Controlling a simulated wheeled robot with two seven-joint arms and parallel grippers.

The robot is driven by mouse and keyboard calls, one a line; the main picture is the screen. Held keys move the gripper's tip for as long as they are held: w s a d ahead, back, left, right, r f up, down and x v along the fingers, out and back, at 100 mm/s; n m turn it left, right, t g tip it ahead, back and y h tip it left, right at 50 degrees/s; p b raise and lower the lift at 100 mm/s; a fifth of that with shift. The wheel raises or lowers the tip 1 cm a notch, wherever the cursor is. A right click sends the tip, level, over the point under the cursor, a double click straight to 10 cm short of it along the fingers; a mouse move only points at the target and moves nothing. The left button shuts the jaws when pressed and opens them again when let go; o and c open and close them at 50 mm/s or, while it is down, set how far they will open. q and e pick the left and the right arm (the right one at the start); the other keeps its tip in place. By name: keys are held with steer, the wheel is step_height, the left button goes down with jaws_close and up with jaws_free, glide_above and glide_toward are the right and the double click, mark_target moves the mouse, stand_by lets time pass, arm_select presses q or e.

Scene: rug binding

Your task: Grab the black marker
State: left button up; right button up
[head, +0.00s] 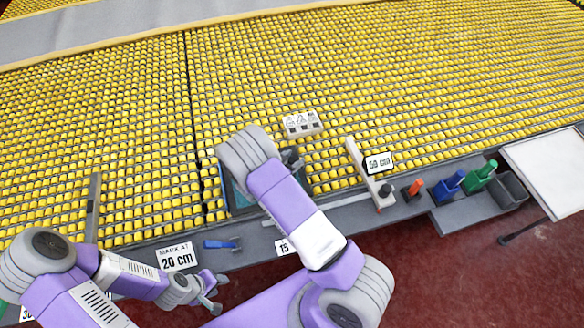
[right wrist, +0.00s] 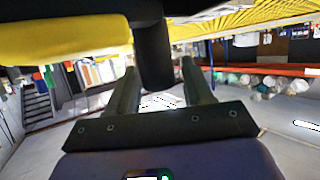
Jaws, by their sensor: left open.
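My right gripper (right wrist: 160,85) shows two dark fingers spread apart in the right wrist view. A dark round-ended cylinder (right wrist: 153,50) reaches down between them, with a gap at the right finger; I cannot tell whether it is the black marker. In the head view my right arm's wrist is over a blue-edged tray (head: 237,196) and hides most of it. The right fingers are mostly hidden there. My left gripper (head: 212,290) is open and empty at the table's front edge, near the "20 cm" sign (head: 177,257). No black marker is clearly identifiable in the head view.
A blue tool (head: 221,244) lies on the grey front ledge. To the right are a "50 cm" sign (head: 379,162), an orange-topped item (head: 414,188), a blue item (head: 448,186) and a green item (head: 480,177). Rows of yellow rollers (head: 400,80) cover the table.

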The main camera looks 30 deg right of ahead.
jaws_close()
